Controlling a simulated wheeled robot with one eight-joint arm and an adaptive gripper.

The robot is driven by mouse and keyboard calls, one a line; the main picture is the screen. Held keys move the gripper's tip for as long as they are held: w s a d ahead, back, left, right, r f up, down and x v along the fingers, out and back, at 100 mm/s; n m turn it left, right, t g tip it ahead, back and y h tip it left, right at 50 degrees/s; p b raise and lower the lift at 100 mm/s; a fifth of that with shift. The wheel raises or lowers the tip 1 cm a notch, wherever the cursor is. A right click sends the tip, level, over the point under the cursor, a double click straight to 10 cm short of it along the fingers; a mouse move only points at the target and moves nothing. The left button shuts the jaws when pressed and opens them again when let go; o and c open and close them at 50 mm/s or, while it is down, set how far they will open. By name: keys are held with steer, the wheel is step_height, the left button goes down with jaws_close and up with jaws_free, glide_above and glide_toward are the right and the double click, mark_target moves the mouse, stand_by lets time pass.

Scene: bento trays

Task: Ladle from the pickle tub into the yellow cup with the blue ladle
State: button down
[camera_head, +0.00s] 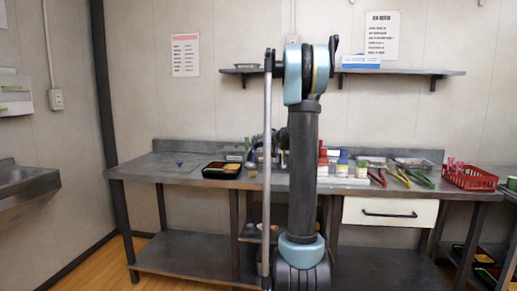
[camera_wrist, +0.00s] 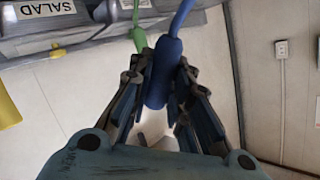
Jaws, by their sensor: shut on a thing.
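In the wrist view my gripper (camera_wrist: 159,70) is shut on the thick blue handle of the blue ladle (camera_wrist: 161,76). The ladle's thin blue shaft runs on to the top edge; its bowl is out of view. In the head view my own arm covers the middle of the counter and I cannot make out the gripper clearly. Tubs stand along the top of the wrist view, one labelled SALAD (camera_wrist: 45,9); no pickle label is readable. A yellow surface (camera_wrist: 7,108) shows at the left edge of the wrist view; I cannot tell whether it is the yellow cup.
A green handle (camera_wrist: 138,38) lies just left of the blue one. On the counter (camera_head: 150,172) stand a black bento tray (camera_head: 221,170), small jars (camera_head: 342,164), coloured long-handled utensils (camera_head: 397,177) and a red basket (camera_head: 470,178). The counter's left end is mostly clear.

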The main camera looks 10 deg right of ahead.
steer(key=shift+s+a+r+n+t, duration=0.35)
steer(key=shift+s+a+n+t, duration=0.05)
steer(key=shift+s, duration=0.2)
steer(key=shift+s+a+r+n+t, duration=0.3)
steer(key=shift+s+a+n+t, duration=0.1)
steer(key=shift+s, duration=0.2)
steer(key=s+a+r+n+t, duration=0.1)
steer(key=s+a+r+n, duration=0.1)
steer(key=s+r+n, duration=0.1)
steer(key=shift+s+a+r+t+y, duration=0.15)
steer(key=shift+s+r+t+y, duration=0.2)
steer(key=shift+r, duration=0.45)
